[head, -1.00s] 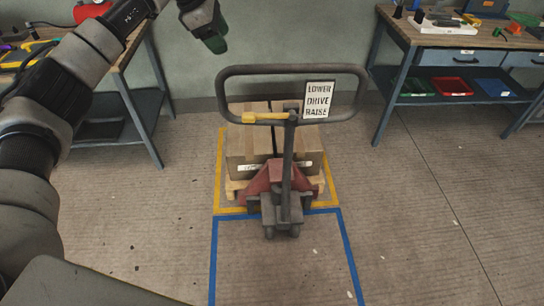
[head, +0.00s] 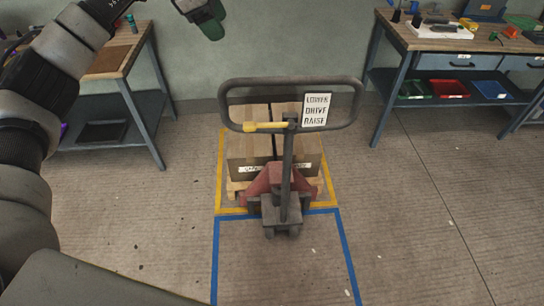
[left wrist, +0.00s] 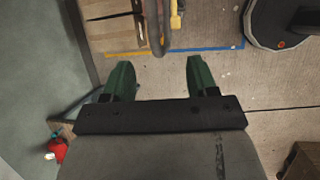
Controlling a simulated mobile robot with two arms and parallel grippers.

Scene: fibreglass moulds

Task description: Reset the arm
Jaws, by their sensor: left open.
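My left arm (head: 55,60) reaches up along the left side of the head view. My left gripper (head: 207,18) is at the top, above and left of the pallet jack's handle, and is cut by the picture's edge. In the left wrist view my left gripper (left wrist: 159,78) shows two green fingers wide apart with only floor between them. The pallet jack handle (head: 355,105) is a dark loop with a yellow lever (head: 265,127). It also shows in the left wrist view (left wrist: 155,25), beyond the fingers and apart from them. My right gripper is out of view.
Cardboard boxes (head: 247,150) sit on a wooden pallet over the red jack (head: 272,182), inside yellow floor tape. Blue tape (head: 348,255) marks the floor in front. Benches stand at left (head: 148,60) and right (head: 395,40). The floor between them and the jack is clear.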

